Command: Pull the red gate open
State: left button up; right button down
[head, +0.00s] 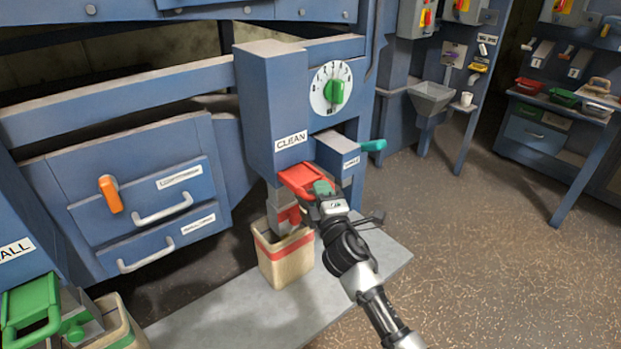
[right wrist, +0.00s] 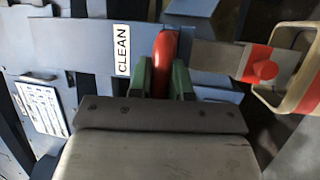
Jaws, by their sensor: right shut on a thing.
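The red gate (head: 298,179) sits under the blue housing labelled CLEAN, above a beige bucket with a red band (head: 283,265). My right gripper (head: 322,187) is at the gate's front handle. In the right wrist view, its two green fingers (right wrist: 161,80) stand on either side of the red gate handle (right wrist: 164,60), shut on it. A grey spout with a red part (head: 283,212) hangs over the bucket; it also shows in the right wrist view (right wrist: 262,71). My left gripper is not in view.
A green gate (head: 30,305) and another bucket stand at the lower left. A dial with a green knob (head: 335,91) and a teal handle (head: 373,145) are close above my right gripper. Drawers with an orange handle (head: 110,194) are at left. The floor at right is clear.

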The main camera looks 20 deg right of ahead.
jog(key=shift+f, duration=0.15)
jog(key=c, duration=1.1)
grip_release()
jog(key=shift+s+d, duration=0.1)
jog(key=shift+s, duration=0.1)
jog(key=shift+o, duration=0.2)
jog(key=s+f, duration=0.1)
jog(key=s, duration=0.9)
jog(key=shift+s+a+f+b, duration=0.25)
jog(key=shift+s+b, duration=0.1)
jog(key=shift+b, duration=0.05)
